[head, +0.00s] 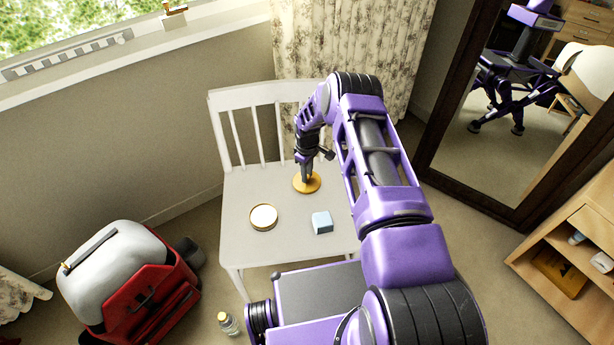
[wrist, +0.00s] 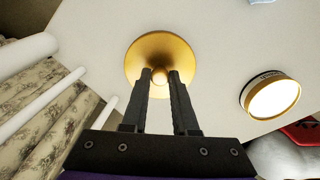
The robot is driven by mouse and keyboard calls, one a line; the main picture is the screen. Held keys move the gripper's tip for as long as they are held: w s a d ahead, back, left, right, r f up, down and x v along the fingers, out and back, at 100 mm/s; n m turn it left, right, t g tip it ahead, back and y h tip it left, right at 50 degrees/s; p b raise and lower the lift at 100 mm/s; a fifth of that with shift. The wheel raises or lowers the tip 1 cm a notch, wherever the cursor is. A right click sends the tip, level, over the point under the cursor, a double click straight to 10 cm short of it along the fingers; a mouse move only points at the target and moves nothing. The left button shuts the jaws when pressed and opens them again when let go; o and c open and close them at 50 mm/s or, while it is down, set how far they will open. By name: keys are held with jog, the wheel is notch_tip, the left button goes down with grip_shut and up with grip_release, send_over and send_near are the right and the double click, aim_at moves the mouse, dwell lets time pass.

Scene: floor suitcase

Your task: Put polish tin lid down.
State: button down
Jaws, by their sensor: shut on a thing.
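The polish tin lid (head: 313,186) is a round golden disc at the chair seat, to the right of the tin. My gripper (head: 306,180) points down over it. In the wrist view my gripper (wrist: 160,76) is shut on the small knob at the middle of the lid (wrist: 163,52). The lid looks level and at or just above the seat; I cannot tell whether it touches. The open polish tin (head: 263,217), golden-sided with a pale top face, stands on the seat apart from the lid. The tin also shows at the right of the wrist view (wrist: 271,97).
The white chair (head: 240,187) has its slatted back toward the wall. A light blue block (head: 322,222) sits on the seat near the front. A red and white suitcase (head: 125,275) and a small bottle (head: 228,323) are on the floor. A mirror (head: 520,110) stands at the right.

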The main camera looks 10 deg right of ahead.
jog(key=shift+f, duration=0.45)
jog(key=shift+f, duration=0.15)
jog(key=c, duration=0.7)
grip_release()
notch_tip(320, 180, up, 12)
jog(key=shift+r+p, duration=0.15)
jog(key=shift+p, duration=0.75)
